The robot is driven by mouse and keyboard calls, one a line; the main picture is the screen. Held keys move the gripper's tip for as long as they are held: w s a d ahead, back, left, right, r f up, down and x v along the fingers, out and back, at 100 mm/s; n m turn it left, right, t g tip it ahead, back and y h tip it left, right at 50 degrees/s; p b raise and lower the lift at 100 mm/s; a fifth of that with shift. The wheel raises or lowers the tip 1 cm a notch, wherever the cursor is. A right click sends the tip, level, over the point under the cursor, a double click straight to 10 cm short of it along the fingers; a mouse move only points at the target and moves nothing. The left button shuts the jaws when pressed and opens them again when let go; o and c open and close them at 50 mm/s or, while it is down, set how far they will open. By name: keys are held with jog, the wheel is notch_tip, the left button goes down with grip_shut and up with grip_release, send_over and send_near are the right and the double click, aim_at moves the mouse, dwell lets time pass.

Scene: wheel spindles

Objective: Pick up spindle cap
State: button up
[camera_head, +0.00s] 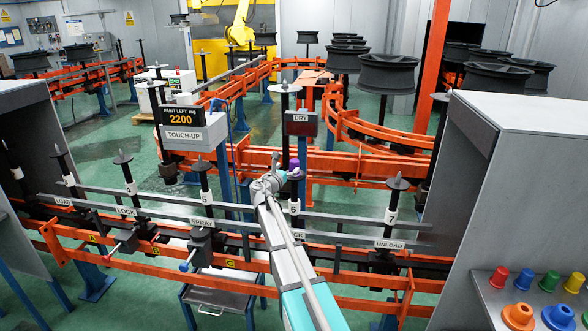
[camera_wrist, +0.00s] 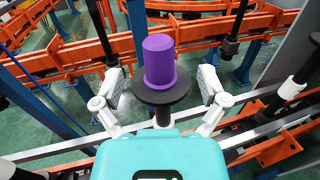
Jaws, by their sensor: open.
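The purple spindle cap (camera_wrist: 160,62) sits upright on a black disc (camera_wrist: 150,92) at the top of a spindle. In the head view only a small purple part of the cap (camera_head: 295,163) shows, next to my gripper (camera_head: 278,180). In the wrist view my gripper (camera_wrist: 161,84) is open, with one finger on each side of the cap and disc. There are gaps between the fingers and the cap. The head view does not show clearly how the fingers stand around it.
Other spindles, such as the UNLOAD one (camera_head: 392,205), stand along the orange conveyor rail (camera_head: 340,280). A grey cabinet (camera_head: 520,140) with a shelf of coloured caps (camera_head: 549,281) stands at right. The paint display (camera_head: 184,117) rises behind the rail.

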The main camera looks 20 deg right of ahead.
aim_at(292, 163)
jog(key=shift+x, duration=0.8)
jog(key=x, duration=0.4)
jog(key=shift+w+a+f+b, duration=0.15)
jog(key=shift+w+f+b, duration=0.05)
jog(key=shift+f+b, duration=0.1)
jog(key=shift+w+d, duration=0.3)
jog(key=shift+d, duration=0.15)
jog(key=c, duration=1.1)
jog(key=shift+c, duration=0.2)
jog(key=shift+r, duration=0.15)
